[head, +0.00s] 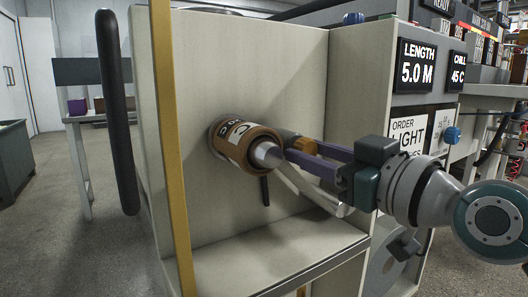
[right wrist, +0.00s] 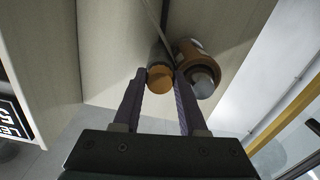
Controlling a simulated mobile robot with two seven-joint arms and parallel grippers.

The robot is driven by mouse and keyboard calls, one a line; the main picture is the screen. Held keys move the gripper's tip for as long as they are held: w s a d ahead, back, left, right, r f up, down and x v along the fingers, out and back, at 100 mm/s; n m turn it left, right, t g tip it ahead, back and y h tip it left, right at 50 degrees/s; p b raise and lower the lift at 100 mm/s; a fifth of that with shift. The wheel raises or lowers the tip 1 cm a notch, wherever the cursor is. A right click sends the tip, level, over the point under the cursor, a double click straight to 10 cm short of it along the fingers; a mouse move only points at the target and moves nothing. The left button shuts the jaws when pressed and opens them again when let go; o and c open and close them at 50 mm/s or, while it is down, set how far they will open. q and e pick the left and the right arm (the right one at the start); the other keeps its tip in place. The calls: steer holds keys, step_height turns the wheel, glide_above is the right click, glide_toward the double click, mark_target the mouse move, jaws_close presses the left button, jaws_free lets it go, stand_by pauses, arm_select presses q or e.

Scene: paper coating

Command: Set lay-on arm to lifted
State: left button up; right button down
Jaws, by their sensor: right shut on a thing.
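The lay-on arm's orange handle end (head: 301,144) stands out from the pale machine panel, just right of a brown roll (head: 243,144) with a silver cone tip. My right gripper (head: 308,155) comes in from the right with its purple fingers shut on this handle. In the right wrist view the round orange handle end (right wrist: 160,79) sits between the two fingertips (right wrist: 160,88), with the roll (right wrist: 199,68) close on its right. The rest of the lay-on arm is mostly hidden behind the roll and my fingers. My left gripper is not in view.
A pale strip (head: 300,187) curves from beside the roll under my gripper. A yellow upright (head: 171,150) and a black handle bar (head: 116,110) stand on the left. A shelf (head: 265,258) juts out below the roll. Display panels (head: 416,66) are at right.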

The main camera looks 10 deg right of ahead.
steer(key=shift+d, duration=0.1)
steer(key=w+d+f+m+b, duration=0.1)
steer(key=w+d+m+b, duration=0.1)
steer(key=d+m+b, duration=0.3)
steer(key=shift+w+d+m+b, duration=0.35)
steer(key=shift+d+m, duration=0.25)
steer(key=shift+d, duration=0.55)
steer(key=shift+f, duration=0.1)
steer(key=c, duration=0.7)
jaws_free()
steer(key=shift+c, duration=0.2)
steer(key=shift+s, duration=0.15)
